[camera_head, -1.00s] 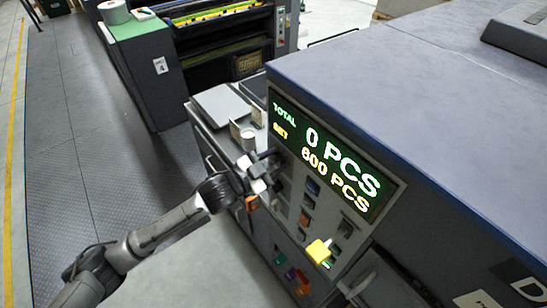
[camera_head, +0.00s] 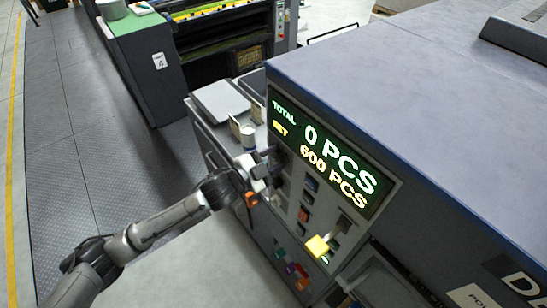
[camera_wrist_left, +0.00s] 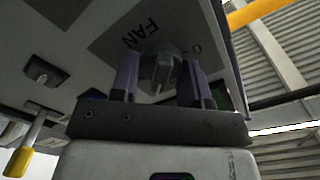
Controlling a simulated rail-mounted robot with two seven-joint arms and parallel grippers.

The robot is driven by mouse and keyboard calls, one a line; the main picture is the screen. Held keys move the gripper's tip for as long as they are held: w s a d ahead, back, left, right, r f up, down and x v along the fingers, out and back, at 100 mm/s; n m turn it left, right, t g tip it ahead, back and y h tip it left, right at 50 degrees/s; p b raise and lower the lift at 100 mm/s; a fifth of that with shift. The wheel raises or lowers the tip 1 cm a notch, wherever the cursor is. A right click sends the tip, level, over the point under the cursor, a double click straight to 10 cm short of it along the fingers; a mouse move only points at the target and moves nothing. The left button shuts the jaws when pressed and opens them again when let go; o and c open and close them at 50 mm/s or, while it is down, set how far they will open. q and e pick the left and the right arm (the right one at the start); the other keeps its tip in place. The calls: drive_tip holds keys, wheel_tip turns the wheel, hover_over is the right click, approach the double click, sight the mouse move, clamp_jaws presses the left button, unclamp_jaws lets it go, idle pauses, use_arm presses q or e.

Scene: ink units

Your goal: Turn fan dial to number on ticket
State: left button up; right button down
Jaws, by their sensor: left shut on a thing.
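The fan dial (camera_wrist_left: 160,68) is a dark round knob below the word FAN on the panel in the left wrist view. My left gripper (camera_wrist_left: 158,88) has one finger on each side of the dial and is shut on it; in the head view the left gripper (camera_head: 268,168) is at the panel's left part, beside the display, and hides the dial there. I cannot make out a ticket with a readable number. My right gripper is not in view.
The display (camera_head: 325,155) reads TOTAL 0 PCS and SET 600 PCS. A small cup (camera_head: 247,137) stands on a side ledge.

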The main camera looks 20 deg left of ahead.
use_arm(q)
drive_tip(key=o, duration=0.9)
drive_tip(key=shift+s, duration=0.1)
drive_tip(key=shift+s+a, duration=0.25)
drive_tip(key=shift+s, duration=0.1)
drive_tip(key=b+v, duration=0.3)
drive_tip(key=v, duration=0.9)
drive_tip(key=shift+s+a, duration=0.2)
drive_tip(key=shift+s, duration=0.15)
